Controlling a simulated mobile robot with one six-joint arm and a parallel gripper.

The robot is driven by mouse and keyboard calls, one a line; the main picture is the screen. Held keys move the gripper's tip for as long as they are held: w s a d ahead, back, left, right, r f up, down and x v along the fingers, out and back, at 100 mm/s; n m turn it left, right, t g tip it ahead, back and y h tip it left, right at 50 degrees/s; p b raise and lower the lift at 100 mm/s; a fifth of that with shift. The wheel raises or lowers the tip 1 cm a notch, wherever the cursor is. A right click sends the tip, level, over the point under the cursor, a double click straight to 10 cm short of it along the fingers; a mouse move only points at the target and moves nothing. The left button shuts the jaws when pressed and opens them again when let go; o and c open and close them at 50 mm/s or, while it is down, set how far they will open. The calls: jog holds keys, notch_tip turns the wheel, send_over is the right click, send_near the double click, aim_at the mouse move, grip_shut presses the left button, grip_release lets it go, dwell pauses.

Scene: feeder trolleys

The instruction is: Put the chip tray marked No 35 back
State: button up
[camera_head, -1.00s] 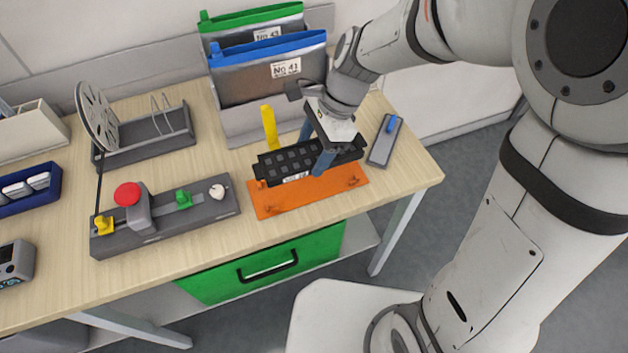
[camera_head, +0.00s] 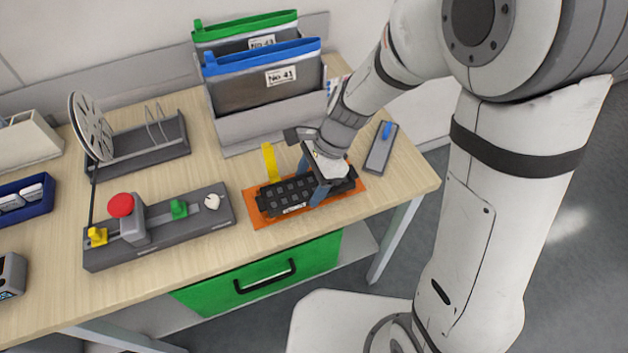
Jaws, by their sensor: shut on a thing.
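The black chip tray (camera_head: 291,196) has dark square pockets and a small white label on its front edge, too small to read. My gripper (camera_head: 313,183) is shut on the tray near its right part, one finger showing at the front and one behind. The tray lies over the orange plate (camera_head: 262,217), which shows around its edges. I cannot tell whether the tray touches the plate. A yellow upright tab (camera_head: 270,163) stands just behind the tray.
A grey rack (camera_head: 262,128) behind holds pouches marked No 43 and No 41. A feeder block (camera_head: 160,231) with red, yellow and green parts is at left, with a reel (camera_head: 91,127) behind. A grey bar with a blue piece (camera_head: 381,150) lies at right. A green drawer (camera_head: 263,270) is below.

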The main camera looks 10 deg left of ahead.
jog(key=shift+f, duration=0.5)
jog(key=o, duration=1.1)
jog(key=shift+r, duration=0.15)
jog(key=v, duration=1.3)
jog(key=s+d+r+n+t+h, duration=0.1)
jog(key=s+d+n, duration=0.2)
jog(key=d, duration=0.3)
jog(key=s+d+r+n+t+h, duration=0.1)
jog(key=s+d+n+t, duration=0.1)
jog(key=d+n, duration=0.3)
jog(key=s+d+r+n+t+h, duration=0.1)
jog(key=s+d+n+t+h, duration=0.1)
jog(key=d, duration=0.5)
jog(key=shift+s+d+r+n+p, duration=0.1)
jog(key=shift+s+r+n+p, duration=0.1)
jog(key=shift+s+n, duration=0.3)
jog(key=shift+s+d+r+n+p, duration=0.2)
jog(key=shift+s+n, duration=0.2)
jog(key=shift+s, duration=0.15)
